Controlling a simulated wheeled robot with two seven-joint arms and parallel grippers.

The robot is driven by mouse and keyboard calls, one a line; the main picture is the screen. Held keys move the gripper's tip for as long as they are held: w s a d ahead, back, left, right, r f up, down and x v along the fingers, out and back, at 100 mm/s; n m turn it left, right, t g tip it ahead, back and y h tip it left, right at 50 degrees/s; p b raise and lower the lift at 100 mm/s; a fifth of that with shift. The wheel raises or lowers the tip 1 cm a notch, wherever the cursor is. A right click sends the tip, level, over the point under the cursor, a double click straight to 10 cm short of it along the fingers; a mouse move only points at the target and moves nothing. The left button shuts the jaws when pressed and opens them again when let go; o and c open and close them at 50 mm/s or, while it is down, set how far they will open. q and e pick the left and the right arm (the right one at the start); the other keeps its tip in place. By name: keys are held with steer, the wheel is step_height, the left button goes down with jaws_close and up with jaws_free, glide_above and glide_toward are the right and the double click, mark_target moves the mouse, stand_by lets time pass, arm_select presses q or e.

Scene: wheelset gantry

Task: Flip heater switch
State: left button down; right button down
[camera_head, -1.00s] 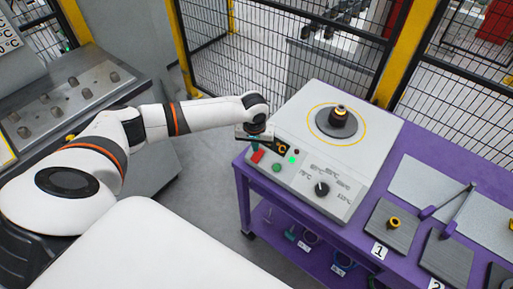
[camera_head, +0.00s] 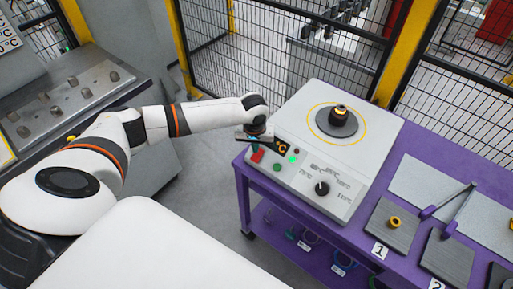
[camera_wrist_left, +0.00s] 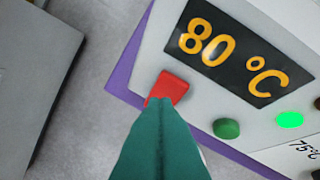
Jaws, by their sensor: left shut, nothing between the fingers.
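The heater (camera_head: 300,115) is a light grey box on the purple table, with a sloped control panel at its front. Its red switch (camera_head: 257,156) is at the panel's left end, and shows in the left wrist view (camera_wrist_left: 170,86). My left gripper (camera_head: 256,147) is over that end of the panel. In the left wrist view its teal fingers (camera_wrist_left: 160,108) are shut and empty, with their tips overlapping the red switch's lower edge. I cannot tell whether they touch it. The display (camera_wrist_left: 238,50) reads 80 °C. The green lamp (camera_wrist_left: 290,119) is lit. My right gripper is not in view.
A green button (camera_head: 277,167) and a black knob (camera_head: 322,189) sit on the panel. A dark part (camera_head: 338,115) stands on the heater's round plate. Fixtures stand right of the heater on the purple table (camera_head: 398,230). A mesh fence is behind.

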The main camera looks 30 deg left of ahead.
mark_target(256, 157)
arm_select(q)
steer(key=shift+s+f+b, duration=0.1)
steer(key=shift+f+b, duration=0.4)
steer(key=shift+f, duration=0.85)
stand_by(0.4)
steer(key=shift+r+p, duration=0.75)
steer(key=shift+p, duration=0.25)
step_height(256, 157, up, 6)
steer(key=p, duration=0.6)
steer(key=shift+f, duration=0.25)
